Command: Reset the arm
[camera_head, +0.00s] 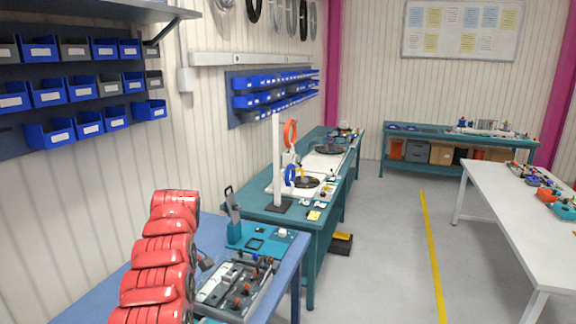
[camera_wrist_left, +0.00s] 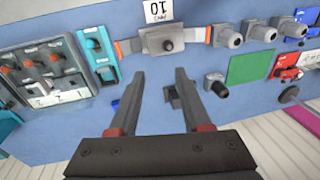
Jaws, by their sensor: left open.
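My left arm (camera_head: 165,255), with red segmented links, rises from the bottom left of the head view, over the blue table. My left gripper (camera_wrist_left: 158,100) shows in the left wrist view, with its two dark fingers well apart. Nothing is held between them. Below the fingers is a blue table surface (camera_wrist_left: 145,72) with fixtures on it, and the fingers do not appear to touch any of them. My left gripper cannot be made out in the head view. My right gripper is in neither view.
A grey tray of knobs (camera_head: 237,287) lies on the blue table (camera_head: 215,228). A green bench (camera_head: 318,222) with reels runs behind it. A white table (camera_head: 505,205) stands at the right. The floor (camera_head: 390,250) between has free room. Blue bins (camera_head: 50,92) hang at upper left.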

